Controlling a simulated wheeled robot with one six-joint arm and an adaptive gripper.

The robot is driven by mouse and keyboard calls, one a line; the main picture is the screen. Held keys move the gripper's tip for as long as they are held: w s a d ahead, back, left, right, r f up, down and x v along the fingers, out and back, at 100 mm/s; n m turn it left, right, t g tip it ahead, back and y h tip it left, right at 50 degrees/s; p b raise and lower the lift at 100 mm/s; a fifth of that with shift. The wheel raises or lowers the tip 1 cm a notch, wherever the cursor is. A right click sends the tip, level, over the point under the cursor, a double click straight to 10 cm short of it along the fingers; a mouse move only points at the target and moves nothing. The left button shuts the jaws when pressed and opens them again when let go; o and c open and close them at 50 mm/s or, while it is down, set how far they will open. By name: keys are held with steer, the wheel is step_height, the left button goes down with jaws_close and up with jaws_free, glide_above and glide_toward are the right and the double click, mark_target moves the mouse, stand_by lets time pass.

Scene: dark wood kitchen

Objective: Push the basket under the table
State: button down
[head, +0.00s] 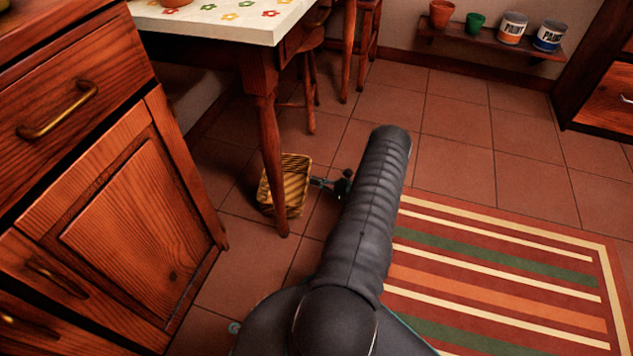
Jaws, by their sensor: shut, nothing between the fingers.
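The basket (294,186) is a small tan woven one on the tiled floor, by the near leg of the table (240,29). The leg hides part of it, and it looks tilted or seen from above; I cannot tell which. My gripper (314,183) is shut and empty, low down at the right side of the basket. Its tip is at or very near the basket's side; I cannot tell whether it touches. My dark arm comes up from the bottom of the view and hides the floor behind it. The table has a flowered white cloth on top.
A wooden cabinet (130,205) with drawers stands close on the left. Stools (309,85) stand at the table. A striped rug (500,275) lies at the right. A low shelf (490,42) with pots and paint cans is at the back wall. Tiles at middle right are clear.

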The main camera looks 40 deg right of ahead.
steer(key=v, duration=1.3)
steer(key=shift+s+d+b, duration=0.1)
steer(key=shift+s+b, duration=0.15)
steer(key=shift+b, duration=0.1)
